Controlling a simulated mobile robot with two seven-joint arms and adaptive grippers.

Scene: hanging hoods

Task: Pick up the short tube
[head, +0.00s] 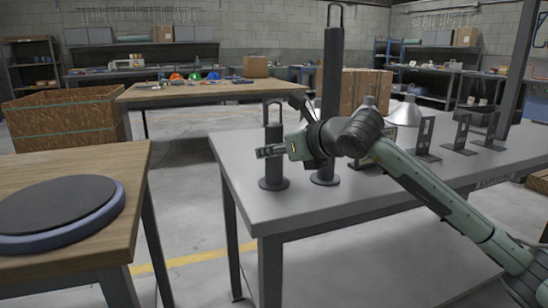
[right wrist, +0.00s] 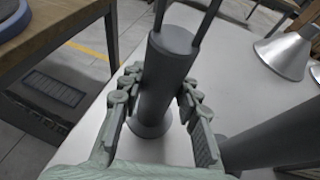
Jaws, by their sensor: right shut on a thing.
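The short tube (head: 274,171) is a dark grey cylinder with a wire loop on top and a round foot. It stands upright near the left end of the grey table (head: 232,152). My right gripper (head: 270,151) is shut on its body from the side. In the right wrist view the fingers of my right gripper (right wrist: 163,86) press on both sides of the short tube (right wrist: 166,65). Its foot appears to rest on the table. My left gripper is not in view.
A tall dark tube (head: 333,85) with a loop stands just right of the short one, close to my right wrist. Metal brackets (head: 425,138) and a silver cone-shaped hood (head: 404,111) stand further right. A wooden table (head: 110,165) with a round disc (head: 60,210) is at left.

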